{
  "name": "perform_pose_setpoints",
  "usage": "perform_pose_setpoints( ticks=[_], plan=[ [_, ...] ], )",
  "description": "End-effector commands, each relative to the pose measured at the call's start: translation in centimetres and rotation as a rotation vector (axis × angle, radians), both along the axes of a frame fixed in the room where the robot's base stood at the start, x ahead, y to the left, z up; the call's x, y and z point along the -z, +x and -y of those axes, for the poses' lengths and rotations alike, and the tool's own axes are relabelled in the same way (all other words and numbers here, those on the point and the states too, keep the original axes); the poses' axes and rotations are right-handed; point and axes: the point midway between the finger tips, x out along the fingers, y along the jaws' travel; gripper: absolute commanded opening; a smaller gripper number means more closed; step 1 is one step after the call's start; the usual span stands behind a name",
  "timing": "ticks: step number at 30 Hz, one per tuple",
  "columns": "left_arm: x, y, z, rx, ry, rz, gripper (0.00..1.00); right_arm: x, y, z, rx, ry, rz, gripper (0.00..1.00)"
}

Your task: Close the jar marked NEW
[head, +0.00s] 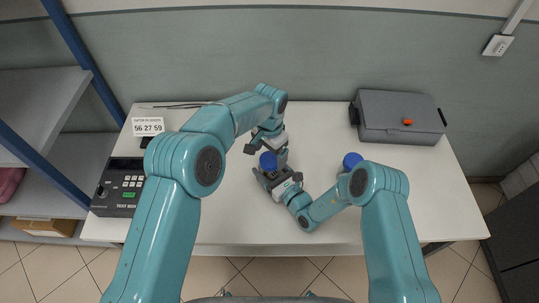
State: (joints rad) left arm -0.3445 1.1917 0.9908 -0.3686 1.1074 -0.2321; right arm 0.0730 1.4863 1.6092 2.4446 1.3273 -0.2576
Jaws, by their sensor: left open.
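A blue round top (268,160), seemingly a jar's lid, shows near the middle of the table. My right gripper (269,172) reaches it from the lower right, with its fingers around or beside it. Whether those fingers press on it I cannot tell. My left gripper (266,150) is open and points down just behind the blue top. A second blue top (352,160) shows to the right, partly hidden behind my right arm. The jar bodies are mostly hidden, and no NEW marking is readable on either.
A black test device (119,190) with buttons stands at the table's left edge, a white sign (148,126) behind it. Thin dark rods or cables lie at the back edge. A grey case (400,118) with an orange latch stands back right. The white table (420,185) is clear at right.

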Motion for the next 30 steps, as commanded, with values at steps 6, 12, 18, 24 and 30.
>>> perform_pose_setpoints(
  ticks=[6,12,18,24,30],
  plan=[
    [-2.5,0.0,0.0,0.000,-0.001,0.001,0.91,0.0,0.0,0.0,0.000,-0.001,-0.001,0.00],
    [-2.5,0.0,0.0,0.000,0.000,0.000,0.91,0.0,0.0,0.0,0.000,0.000,0.000,0.00],
    [-2.5,-0.1,-0.1,-0.121,0.003,-0.007,0.86,0.0,0.0,0.0,0.000,0.000,0.000,0.00],
    [-3.4,-0.3,-0.3,-0.502,0.013,-0.019,0.86,0.0,0.0,0.0,0.000,0.000,0.000,0.00],
    [-5.2,-0.2,-0.2,-0.764,0.009,-0.013,0.86,0.0,0.0,0.0,0.000,0.000,0.000,0.00]
  ],
)
